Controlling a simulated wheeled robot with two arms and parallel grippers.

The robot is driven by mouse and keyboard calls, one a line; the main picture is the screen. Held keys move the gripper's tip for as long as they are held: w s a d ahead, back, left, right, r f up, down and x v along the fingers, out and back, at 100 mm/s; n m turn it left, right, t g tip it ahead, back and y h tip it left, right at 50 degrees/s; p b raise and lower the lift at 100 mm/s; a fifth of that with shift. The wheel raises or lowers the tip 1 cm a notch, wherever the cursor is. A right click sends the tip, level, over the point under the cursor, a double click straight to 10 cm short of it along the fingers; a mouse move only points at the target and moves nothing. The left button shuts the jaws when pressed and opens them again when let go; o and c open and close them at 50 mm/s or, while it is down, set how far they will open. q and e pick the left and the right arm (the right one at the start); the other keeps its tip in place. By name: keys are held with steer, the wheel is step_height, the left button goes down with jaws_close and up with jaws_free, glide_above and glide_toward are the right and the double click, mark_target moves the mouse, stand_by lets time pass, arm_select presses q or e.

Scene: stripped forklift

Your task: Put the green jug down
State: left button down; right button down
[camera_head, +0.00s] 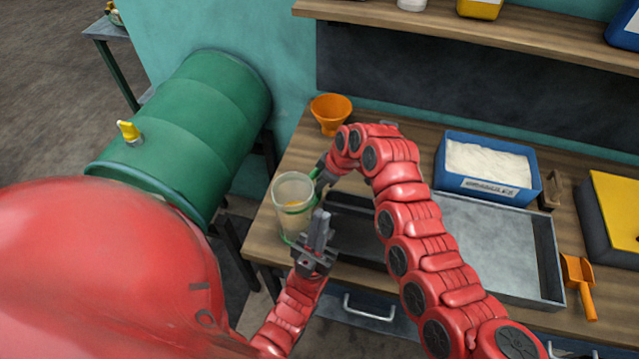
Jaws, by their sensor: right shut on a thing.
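The jug (283,221) is clear with green trim and a green handle, with something yellowish inside. It looks upright at the left end of the wooden bench (290,163). I cannot tell whether its base touches the bench or is held just above it. My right gripper (321,178) is shut on the jug's handle side, its fingers partly hidden by the arm. My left gripper (318,230) is just right of and in front of the jug, fingers pointing up. Its fingers look close together, but the gap is unclear. I see nothing held in it.
An orange funnel (331,112) stands behind the jug. A metal tray (485,220), a blue box of white powder (487,165) and an orange scoop (580,285) are to the right. A green drum (195,120) lies left of the bench. A shelf (470,30) overhangs the back.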

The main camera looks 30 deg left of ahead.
steer(key=c, duration=0.8)
jaws_free()
steer(key=shift+r, duration=0.15)
steer(key=shift+d+r, duration=0.25)
steer(key=shift+r, duration=0.15)
steer(key=b+v, duration=0.4)
steer(key=v, duration=0.7)
steer(key=shift+r, duration=0.1)
